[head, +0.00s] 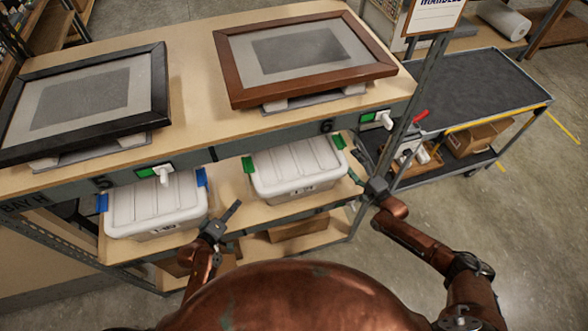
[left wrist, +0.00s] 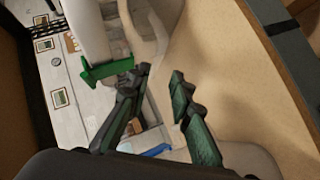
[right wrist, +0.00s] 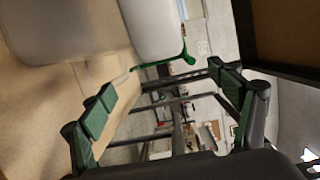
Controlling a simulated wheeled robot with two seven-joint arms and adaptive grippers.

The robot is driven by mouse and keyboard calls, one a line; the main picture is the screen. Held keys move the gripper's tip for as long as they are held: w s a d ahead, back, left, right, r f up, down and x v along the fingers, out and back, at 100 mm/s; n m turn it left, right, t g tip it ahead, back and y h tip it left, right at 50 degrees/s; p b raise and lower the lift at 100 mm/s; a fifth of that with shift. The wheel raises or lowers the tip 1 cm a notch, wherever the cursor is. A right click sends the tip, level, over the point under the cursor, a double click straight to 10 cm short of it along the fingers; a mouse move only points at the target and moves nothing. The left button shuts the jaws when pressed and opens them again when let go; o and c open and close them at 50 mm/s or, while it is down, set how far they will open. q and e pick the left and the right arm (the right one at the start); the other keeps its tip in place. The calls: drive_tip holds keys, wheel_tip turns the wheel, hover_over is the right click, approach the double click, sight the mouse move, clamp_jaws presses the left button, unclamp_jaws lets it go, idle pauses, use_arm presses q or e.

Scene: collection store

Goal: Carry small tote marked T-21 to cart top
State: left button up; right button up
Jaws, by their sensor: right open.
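A white-lidded tote with green handles (head: 297,168) sits on the shelf under the bench; its front label is too small to read surely. Another white-lidded tote with blue handles (head: 156,204) sits to its left. My left gripper (head: 224,219) is open and empty, in front of the gap between the totes; a green handle (left wrist: 106,70) shows beyond its fingers. My right gripper (head: 374,188) is open and empty, just right of the green-handled tote; its other green handle (right wrist: 172,62) shows ahead of the fingers. The cart top (head: 485,88) is dark and bare.
Two framed pictures, one black (head: 85,100) and one brown (head: 303,55), lie on the bench above. A metal upright (head: 402,110) stands between shelf and cart. Boxes (head: 478,137) sit on the cart's lower deck. The floor at right is clear.

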sight(249, 189)
use_arm(q)
drive_tip(key=x, duration=1.2)
drive_tip(key=shift+d+f, duration=0.1)
drive_tip(key=shift+d, duration=0.05)
use_arm(e)
drive_tip(key=x, duration=0.7)
drive_tip(key=shift+w, duration=0.4)
use_arm(q)
drive_tip(key=shift+c, duration=0.7)
use_arm(e)
drive_tip(key=shift+c, duration=0.7)
use_arm(q)
clamp_jaws()
use_arm(e)
drive_tip(key=c, duration=0.5)
drive_tip(key=shift+f, duration=0.1)
drive_tip(key=c, duration=1.1)
use_arm(q)
drive_tip(key=shift+w+r, duration=0.1)
drive_tip(key=shift+r, duration=0.15)
use_arm(e)
drive_tip(key=shift+r, duration=0.25)
drive_tip(key=shift+c, duration=0.2)
